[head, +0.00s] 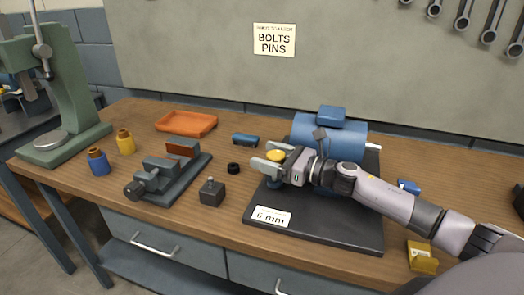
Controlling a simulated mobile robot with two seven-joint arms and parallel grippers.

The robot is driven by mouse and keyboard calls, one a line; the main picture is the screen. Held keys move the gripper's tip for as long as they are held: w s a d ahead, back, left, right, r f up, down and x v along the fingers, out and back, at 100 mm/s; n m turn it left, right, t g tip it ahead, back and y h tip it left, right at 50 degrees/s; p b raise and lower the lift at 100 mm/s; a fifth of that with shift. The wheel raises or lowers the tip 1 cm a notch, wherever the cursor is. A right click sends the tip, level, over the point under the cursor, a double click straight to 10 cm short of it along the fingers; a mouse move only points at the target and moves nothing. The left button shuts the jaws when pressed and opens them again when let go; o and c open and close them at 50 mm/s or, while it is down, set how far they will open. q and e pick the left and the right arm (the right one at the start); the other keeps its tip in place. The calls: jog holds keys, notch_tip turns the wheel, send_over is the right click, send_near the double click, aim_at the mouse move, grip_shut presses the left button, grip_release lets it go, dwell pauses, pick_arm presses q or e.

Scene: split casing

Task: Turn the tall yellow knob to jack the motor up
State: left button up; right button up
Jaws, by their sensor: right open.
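The blue motor (345,138) lies on a dark base plate (330,226) at the right of the bench, partly hidden behind my right arm. The yellow knob (275,155) stands at the plate's left side on a blue support. My right gripper (268,159) reaches in from the right. Its two fingers are open, one on the near side of the knob and one on the far side. I cannot tell whether they touch it. My left gripper is not in view.
A "6 mm" label (268,217) lies on the plate's front edge. A vise (170,177), a dark block (211,193), a black ring (234,168), an orange tray (187,123) and a green press (62,100) stand to the left. A yellow piece (422,257) sits at the front right.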

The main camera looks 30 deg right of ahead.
jog(key=c, duration=1)
jog(key=shift+o, duration=0.3)
jog(key=shift+m+t+h, duration=0.3)
jog(key=shift+h, duration=0.1)
